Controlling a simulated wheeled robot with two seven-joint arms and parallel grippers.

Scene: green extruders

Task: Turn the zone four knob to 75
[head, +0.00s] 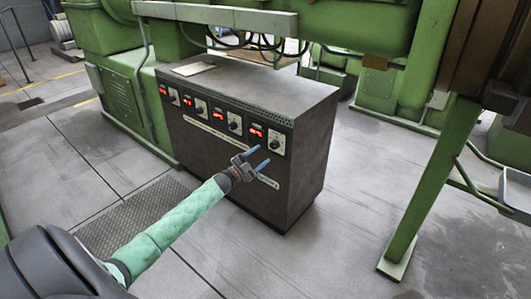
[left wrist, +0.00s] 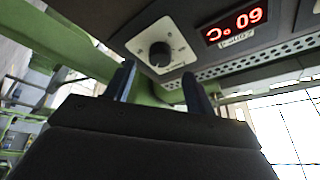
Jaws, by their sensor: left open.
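The rightmost knob (head: 277,143) on the dark control cabinet is black on a pale square plate, beside a red display (head: 256,130). In the left wrist view, which is upside down, a knob (left wrist: 160,54) shows large, and the display (left wrist: 235,26) beside it appears to read 60 °C. The small label by that display is too blurred to read surely. My left gripper (head: 258,157) is open and empty, just in front of and slightly below-left of the rightmost knob. In the wrist view its two blue fingers flank the line to the knob, apart from it.
The dark cabinet (head: 300,170) has several more knobs and red displays along its front to the left. A paper (head: 194,68) lies on its top. A green machine leg (head: 430,190) stands at the right. The grey floor in front is clear.

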